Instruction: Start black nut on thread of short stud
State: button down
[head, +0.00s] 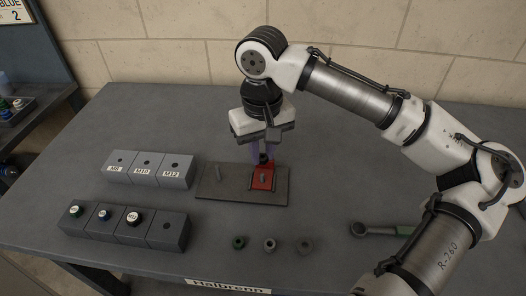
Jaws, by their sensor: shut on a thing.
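My gripper (264,154) points straight down over the dark base plate (222,191). It is shut on a small black nut (264,160), which is partly hidden between the fingers. Just below it, on the plate, is a red piece (263,184) with a short grey stud (263,177) in its middle. The nut appears just above or behind this stud; I cannot tell whether they touch.
Grey blocks marked M8, M10 and M12 (147,170) stand left of the plate. Front-left blocks (166,231) hold green, blue and black pieces. Three loose nuts (270,245) lie in front of the plate. A green-handled wrench (375,229) lies at right. The table's back left is clear.

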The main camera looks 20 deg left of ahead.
aim_at(262, 164)
jog(key=shift+f, duration=0.15)
notch_tip(262, 164, down, 3)
jog(key=b, duration=0.3)
jog(key=shift+f+b, duration=0.1)
jog(key=shift+b, duration=0.25)
jog(key=shift+r+p, duration=0.25)
jog(key=shift+p, duration=0.1)
jog(key=shift+p, duration=0.5)
jog(key=shift+f, duration=0.5)
jog(key=shift+f+b, duration=0.55)
jog(key=shift+f, duration=0.5)
jog(key=c, duration=1.2)
grip_release()
jog(key=shift+c, duration=0.2)
